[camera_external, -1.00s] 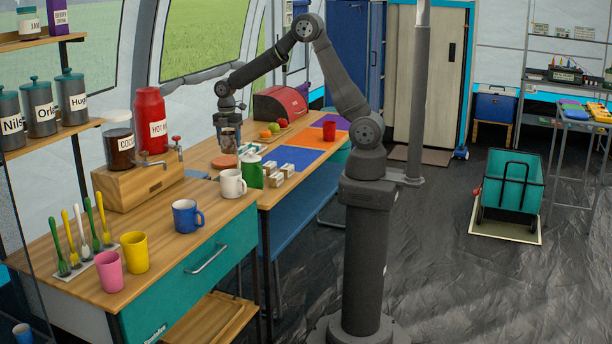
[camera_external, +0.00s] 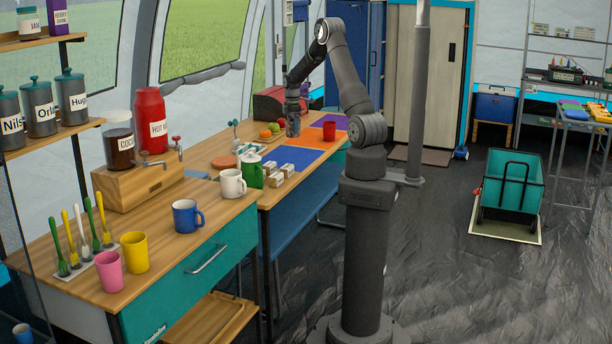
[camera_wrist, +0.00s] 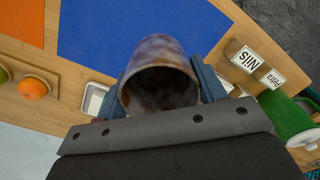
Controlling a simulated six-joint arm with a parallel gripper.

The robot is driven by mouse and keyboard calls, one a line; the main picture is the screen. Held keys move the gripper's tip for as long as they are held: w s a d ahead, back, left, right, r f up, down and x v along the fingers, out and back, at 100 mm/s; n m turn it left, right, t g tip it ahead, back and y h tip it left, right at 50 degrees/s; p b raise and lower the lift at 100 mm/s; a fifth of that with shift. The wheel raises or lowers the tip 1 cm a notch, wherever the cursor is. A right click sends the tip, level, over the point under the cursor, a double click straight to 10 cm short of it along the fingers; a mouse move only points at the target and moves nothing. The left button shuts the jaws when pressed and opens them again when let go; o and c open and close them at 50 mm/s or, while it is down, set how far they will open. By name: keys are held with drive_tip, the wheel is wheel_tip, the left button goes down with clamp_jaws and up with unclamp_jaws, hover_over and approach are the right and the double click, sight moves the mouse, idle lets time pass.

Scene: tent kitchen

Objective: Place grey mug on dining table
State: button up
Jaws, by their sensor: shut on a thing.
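My gripper (camera_external: 293,108) is shut on a mottled grey-brown mug (camera_external: 293,127), held at the back part of the dining table (camera_external: 205,157). In the wrist view the mug (camera_wrist: 160,75) sits between the two blue-grey fingers of my gripper (camera_wrist: 165,90), its dark open mouth facing the camera. No handle shows.
Orange and green fruit (camera_external: 265,134) lies on a board left of the mug. A red mug (camera_external: 329,131) stands right, on the orange mat (camera_external: 318,121). A blue mat (camera_wrist: 135,35) is bare.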

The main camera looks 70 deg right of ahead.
drive_tip(key=s+d+m, duration=0.1)
drive_tip(key=s+d, duration=0.2)
drive_tip(key=d, duration=0.1)
drive_tip(key=w+a+f, duration=0.1)
drive_tip(key=w+f, duration=0.1)
drive_tip(key=w, duration=0.1)
drive_tip(key=w+a+f, duration=0.2)
drive_tip(key=w+f, duration=0.1)
drive_tip(key=w+a+f, duration=0.2)
drive_tip(key=w, duration=0.1)
drive_tip(key=shift+w+f, duration=0.2)
drive_tip(key=shift+w, duration=0.15)
drive_tip(key=shift+w+f, duration=0.15)
drive_tip(key=shift+f, duration=1.95)
drive_tip(key=shift+f, duration=0.1)
drive_tip(key=o, duration=1)
